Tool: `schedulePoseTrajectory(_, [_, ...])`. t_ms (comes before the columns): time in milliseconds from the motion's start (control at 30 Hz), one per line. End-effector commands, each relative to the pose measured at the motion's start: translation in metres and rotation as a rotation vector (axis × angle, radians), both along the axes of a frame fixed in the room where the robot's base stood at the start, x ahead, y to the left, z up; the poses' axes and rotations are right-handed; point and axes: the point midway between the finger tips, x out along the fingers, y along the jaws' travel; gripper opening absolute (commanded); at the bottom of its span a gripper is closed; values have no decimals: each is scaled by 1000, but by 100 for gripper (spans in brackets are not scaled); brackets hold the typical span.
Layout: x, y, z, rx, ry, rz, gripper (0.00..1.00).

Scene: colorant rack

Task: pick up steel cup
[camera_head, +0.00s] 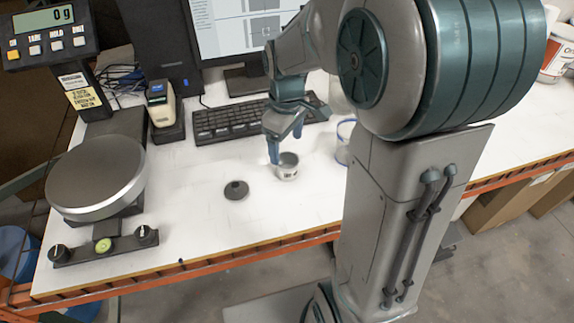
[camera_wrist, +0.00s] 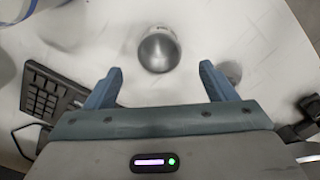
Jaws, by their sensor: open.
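The small steel cup (camera_head: 288,167) stands upright on the white table, in front of the keyboard. In the wrist view the steel cup (camera_wrist: 158,50) shows from above, centred between and just beyond my two blue fingertips. My gripper (camera_head: 285,142) is open and empty, its fingers pointing down. In the head view one finger overlaps the cup's left rim; I cannot tell whether they touch. My gripper (camera_wrist: 161,70) shows a wide gap between its fingers in the wrist view.
A dark round knobbed piece (camera_head: 236,190) lies left of the cup. A clear container with a blue rim (camera_head: 344,152) stands to the right, partly behind my arm. The keyboard (camera_head: 228,121) is behind. A scale (camera_head: 97,172) stands left. The table front is clear.

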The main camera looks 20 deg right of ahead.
Motion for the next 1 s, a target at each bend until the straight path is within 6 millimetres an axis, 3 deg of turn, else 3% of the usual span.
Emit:
schedulePoseTrajectory(267, [-1,-1,-22,0,3,-1,78])
schedulePoseTrajectory(533, [-1,-2,-60,0,1,-1,78])
schedulePoseTrajectory(833, [-1,-2,-64,1,-2,-1,78])
schedulePoseTrajectory(1000, [-1,-2,-64,1,-2,-1,31])
